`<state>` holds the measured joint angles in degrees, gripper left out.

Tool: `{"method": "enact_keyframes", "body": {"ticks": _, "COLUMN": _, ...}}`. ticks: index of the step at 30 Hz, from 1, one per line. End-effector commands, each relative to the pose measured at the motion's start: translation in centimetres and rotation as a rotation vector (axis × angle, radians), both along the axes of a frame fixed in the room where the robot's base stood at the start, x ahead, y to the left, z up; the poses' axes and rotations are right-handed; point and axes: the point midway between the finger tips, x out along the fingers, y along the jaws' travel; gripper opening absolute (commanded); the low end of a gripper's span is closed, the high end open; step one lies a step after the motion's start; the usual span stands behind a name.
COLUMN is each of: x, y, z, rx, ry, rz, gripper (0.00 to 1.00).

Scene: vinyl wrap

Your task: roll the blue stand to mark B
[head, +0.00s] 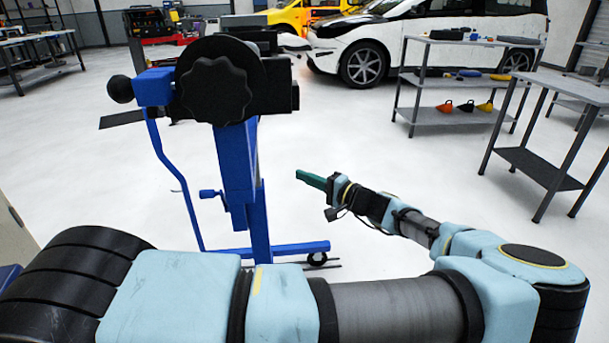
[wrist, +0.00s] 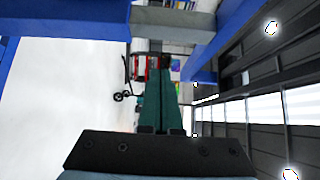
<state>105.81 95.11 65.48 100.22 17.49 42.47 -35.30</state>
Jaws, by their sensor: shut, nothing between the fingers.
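The blue stand (head: 235,165) stands upright just left of the middle of the head view, with a black knob and clamp on top, a side handle and a low foot with a caster. Its blue frame (wrist: 65,20) crosses the top of the wrist view. My gripper (head: 300,175), with green fingers, is to the right of the stand's post in the head view, apart from it. The fingers (wrist: 166,62) are together and empty in the wrist view. My arm hides part of the stand's base. I see no mark B in either view.
A grey shelf cart (head: 460,90) with tools and small funnels stands back right. A grey table (head: 555,90) is nearer on the right. A white and black car (head: 400,45) is behind. The pale floor (head: 345,130) between stand and cart is clear.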

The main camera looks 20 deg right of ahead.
Motion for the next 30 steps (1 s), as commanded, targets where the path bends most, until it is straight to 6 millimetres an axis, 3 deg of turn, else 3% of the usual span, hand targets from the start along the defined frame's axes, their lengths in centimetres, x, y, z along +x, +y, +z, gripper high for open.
{"method": "enact_keyframes", "body": {"ticks": 10, "x": 6.0, "y": 4.2, "z": 0.2, "rx": 0.001, "ry": -0.002, "rz": 0.003, "gripper": 0.00}}
{"method": "enact_keyframes", "body": {"ticks": 18, "x": 6.5, "y": 7.4, "z": 0.1, "rx": 0.001, "ry": -0.002, "rz": 0.001, "gripper": 0.00}}
{"method": "enact_keyframes", "body": {"ticks": 30, "x": 6.5, "y": 7.9, "z": 0.0, "rx": 0.001, "ry": -0.001, "rz": 0.001, "gripper": 0.00}}
